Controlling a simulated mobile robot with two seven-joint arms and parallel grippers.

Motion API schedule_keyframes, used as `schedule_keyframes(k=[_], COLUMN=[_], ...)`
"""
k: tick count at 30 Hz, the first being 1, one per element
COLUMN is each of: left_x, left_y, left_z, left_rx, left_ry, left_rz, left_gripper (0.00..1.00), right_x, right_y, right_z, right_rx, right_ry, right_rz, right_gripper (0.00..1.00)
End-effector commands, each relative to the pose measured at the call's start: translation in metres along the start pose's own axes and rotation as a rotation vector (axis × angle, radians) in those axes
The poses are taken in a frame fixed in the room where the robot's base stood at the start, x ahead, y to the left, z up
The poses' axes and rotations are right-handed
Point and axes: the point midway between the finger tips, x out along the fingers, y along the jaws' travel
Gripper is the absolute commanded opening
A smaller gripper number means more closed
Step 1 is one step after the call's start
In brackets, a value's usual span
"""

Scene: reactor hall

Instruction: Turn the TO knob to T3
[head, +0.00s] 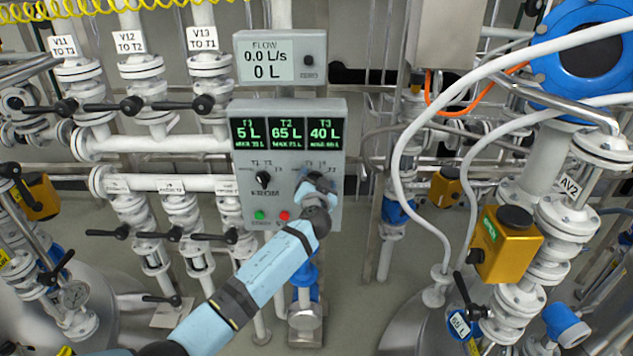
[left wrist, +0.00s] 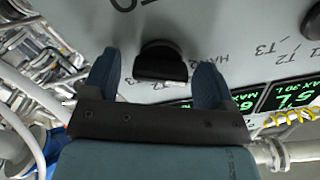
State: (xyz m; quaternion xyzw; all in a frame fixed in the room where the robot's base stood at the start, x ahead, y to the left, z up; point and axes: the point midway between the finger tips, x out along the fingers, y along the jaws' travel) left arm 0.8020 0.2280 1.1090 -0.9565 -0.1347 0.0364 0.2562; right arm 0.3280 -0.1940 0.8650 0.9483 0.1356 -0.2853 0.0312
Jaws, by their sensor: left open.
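The grey control panel (head: 235,205) has a FROM knob (head: 264,180) on the left, its black handle near upright. The TO knob on the right is mostly hidden in the head view by my left gripper (head: 317,187). In the left wrist view the TO knob (left wrist: 160,64) is black, with a pale strip on its lower edge. My left gripper (left wrist: 157,68) is open, with one blue finger on each side of the knob and visible gaps between. Which mark the TO knob points at I cannot tell. My right gripper is not in view.
Green displays (head: 287,133) on the panel read 5 L, 65 L and 40 L. A flow meter (head: 279,57) above reads 0.0 L/s and 0 L. Green and red buttons (head: 259,215) sit below the knobs. Valves and pipes crowd both sides; a white hose (head: 408,160) hangs at right.

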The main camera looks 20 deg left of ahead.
Motion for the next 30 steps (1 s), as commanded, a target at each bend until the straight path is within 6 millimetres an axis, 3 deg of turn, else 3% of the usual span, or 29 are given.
schedule_keyframes(k=[1, 7, 19, 30], left_x=[-0.0001, -0.0003, -0.0004, -0.0004], left_y=[0.0000, 0.0001, 0.0008, 0.0024], left_z=[0.0001, 0.0001, 0.0005, 0.0004], left_rx=[0.000, 0.000, 0.062, 0.345], left_ry=[0.000, 0.000, 0.000, 0.001], left_rz=[0.000, 0.000, 0.000, 0.000], left_gripper=[0.74, 0.29, 0.29, 0.29], right_x=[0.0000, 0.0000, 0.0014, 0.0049], right_y=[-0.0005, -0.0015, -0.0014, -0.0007], right_z=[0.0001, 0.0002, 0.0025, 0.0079], right_rx=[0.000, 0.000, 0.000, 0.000], right_ry=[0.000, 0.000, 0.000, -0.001], right_rz=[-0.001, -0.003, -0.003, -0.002], right_gripper=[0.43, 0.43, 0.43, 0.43])
